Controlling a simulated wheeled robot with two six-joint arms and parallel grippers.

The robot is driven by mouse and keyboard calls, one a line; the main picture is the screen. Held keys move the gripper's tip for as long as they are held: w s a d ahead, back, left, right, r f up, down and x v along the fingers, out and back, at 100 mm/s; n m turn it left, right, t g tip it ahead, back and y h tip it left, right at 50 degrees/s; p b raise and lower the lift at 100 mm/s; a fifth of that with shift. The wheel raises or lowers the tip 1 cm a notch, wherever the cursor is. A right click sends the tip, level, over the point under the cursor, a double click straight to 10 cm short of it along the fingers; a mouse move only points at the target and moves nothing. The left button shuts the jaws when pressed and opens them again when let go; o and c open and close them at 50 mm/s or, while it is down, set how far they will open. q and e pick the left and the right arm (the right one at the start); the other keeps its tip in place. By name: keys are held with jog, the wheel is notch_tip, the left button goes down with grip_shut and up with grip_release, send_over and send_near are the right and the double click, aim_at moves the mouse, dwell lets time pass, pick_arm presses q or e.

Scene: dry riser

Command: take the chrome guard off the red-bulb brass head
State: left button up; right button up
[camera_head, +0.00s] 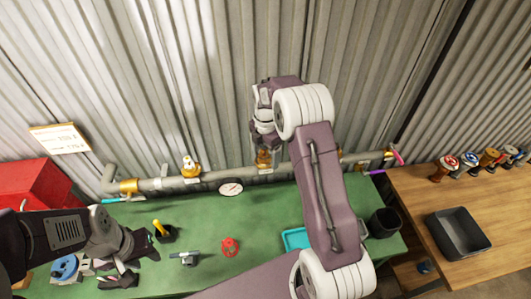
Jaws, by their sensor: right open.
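A brass head (263,158) stands on the grey pipe behind the bench, just below my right gripper (262,139). My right gripper is open and points down at this head. The gripper and wrist hide the head's top, so I cannot make out a red bulb or a chrome guard. Another brass head (190,167) with a pale top stands on the pipe further left, clear of both arms. My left gripper (142,244) is low over the left part of the green bench, beside a yellow-handled tool (161,231). Its finger gap is not clear.
The green bench (205,222) carries a red wheel (229,247), a grey fitting (185,258), a cyan tray (295,238) and a black cup (384,222). A wooden table (410,190) on the right holds a black bin (457,233) and several coloured heads. Corrugated wall stands close behind the pipe.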

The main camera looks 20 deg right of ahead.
jog(key=shift+w+f, duration=0.1)
jog(key=shift+w, duration=0.2)
jog(key=c, duration=1.5)
jog(key=o, duration=0.5)
jog(key=c, duration=0.5)
jog(key=shift+r+p, duration=0.45)
jog(key=shift+r, duration=0.05)
jog(key=shift+s+r+p, duration=0.1)
jog(key=shift+r+p, duration=0.3)
jog(key=shift+r, duration=0.05)
jog(key=shift+r+p, duration=2.85)
jog(key=shift+r, duration=0.5)
notch_tip(320, 180, up, 4)
jog(key=p, duration=0.4)
jog(key=shift+r, duration=0.1)
